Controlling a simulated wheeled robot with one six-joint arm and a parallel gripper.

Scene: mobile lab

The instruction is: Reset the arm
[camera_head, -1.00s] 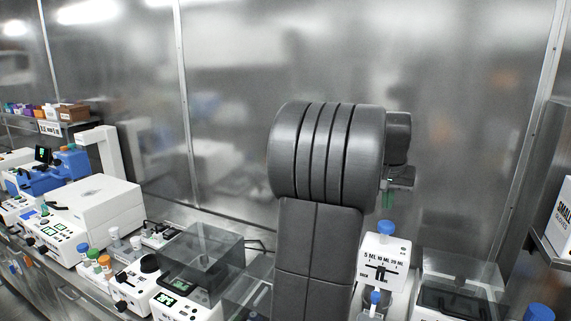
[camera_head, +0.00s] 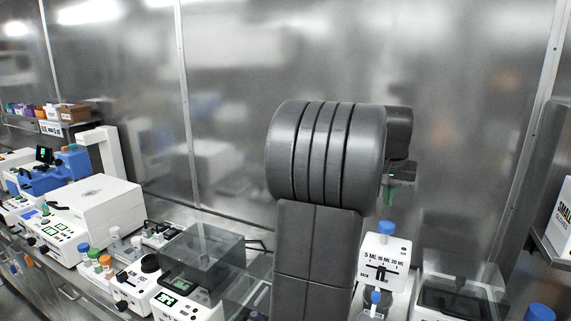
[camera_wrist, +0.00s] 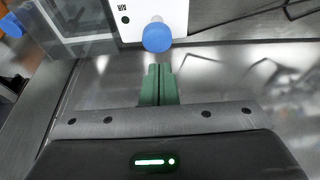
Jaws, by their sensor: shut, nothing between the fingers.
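My gripper (camera_wrist: 159,72) shows in the wrist view as two green fingers side by side, shut with nothing between them. Its fingertips are just short of a blue round cap (camera_wrist: 157,37) in the picture; I cannot tell the gap in depth. In the head view my arm stands in the middle and hides part of the bench. The green fingers (camera_head: 388,198) show small at its right, above the blue cap (camera_head: 386,228) of a white dispenser unit (camera_head: 383,262) marked in ML.
Clear-lidded boxes stand left (camera_head: 203,252) and right (camera_head: 460,285) of my arm. White instruments (camera_head: 95,205) and capped bottles line the bench at left. A shelf with a white box (camera_head: 562,215) is at right. A metal wall (camera_head: 240,60) stands behind; the air above the bench is free.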

